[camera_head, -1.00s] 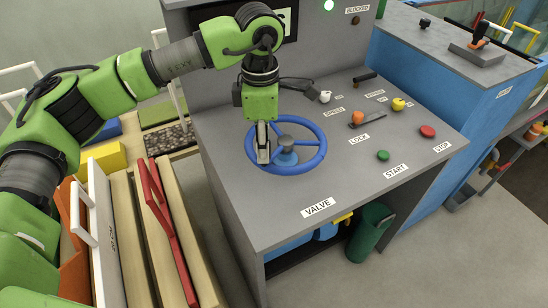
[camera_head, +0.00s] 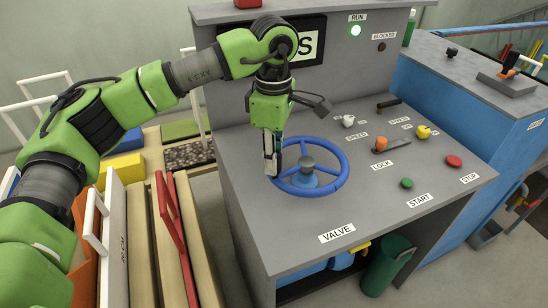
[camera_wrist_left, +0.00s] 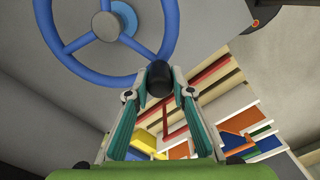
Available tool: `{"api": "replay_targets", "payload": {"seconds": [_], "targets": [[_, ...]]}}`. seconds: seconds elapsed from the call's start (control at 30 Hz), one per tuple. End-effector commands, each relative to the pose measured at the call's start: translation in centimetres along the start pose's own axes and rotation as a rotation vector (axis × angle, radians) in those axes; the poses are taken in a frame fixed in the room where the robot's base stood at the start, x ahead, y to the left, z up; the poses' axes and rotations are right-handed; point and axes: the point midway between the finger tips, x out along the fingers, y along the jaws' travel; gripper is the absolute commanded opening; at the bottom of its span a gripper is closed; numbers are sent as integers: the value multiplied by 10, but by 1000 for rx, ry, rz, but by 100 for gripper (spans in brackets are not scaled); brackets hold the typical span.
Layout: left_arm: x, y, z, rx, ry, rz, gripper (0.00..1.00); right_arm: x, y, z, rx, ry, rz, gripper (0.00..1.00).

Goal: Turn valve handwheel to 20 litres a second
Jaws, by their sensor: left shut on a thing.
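The valve handwheel (camera_head: 341,182) is a blue ring with spokes and a grey hub, lying on the sloping grey panel above the VALVE label. My left gripper (camera_head: 272,170) points down at the wheel's left rim in the head view. In the left wrist view its fingers (camera_wrist_left: 160,88) are closed around a dark rounded knob (camera_wrist_left: 159,77) next to the blue rim (camera_wrist_left: 90,78). The knob's join to the wheel is hidden. The display (camera_head: 309,45) is mostly covered by my left arm; only an "S" shows, no flow figure. My right gripper is out of view.
The RUN lamp (camera_head: 356,30) glows green; the BLOCKED lamp (camera_head: 381,47) is dark. A green bin (camera_head: 388,265) stands below.

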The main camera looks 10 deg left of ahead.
Motion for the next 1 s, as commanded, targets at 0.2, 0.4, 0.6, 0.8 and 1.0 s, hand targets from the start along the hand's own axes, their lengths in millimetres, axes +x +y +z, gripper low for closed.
{"api": "replay_targets", "payload": {"seconds": [0.2, 0.4, 0.6, 0.8, 1.0], "targets": [[-3, 3, -1, -7, -2, 10, 38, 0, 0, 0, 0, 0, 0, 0], [-2, 2, 0, -4, -1, 6, 38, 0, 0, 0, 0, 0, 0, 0], [-6, 1, 0, -3, -1, 6, 38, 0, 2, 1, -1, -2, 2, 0], [-37, 2, 0, -3, -2, 8, 38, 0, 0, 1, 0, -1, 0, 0], [-81, 2, 0, -4, -2, 9, 38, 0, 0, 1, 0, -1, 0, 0]]}}
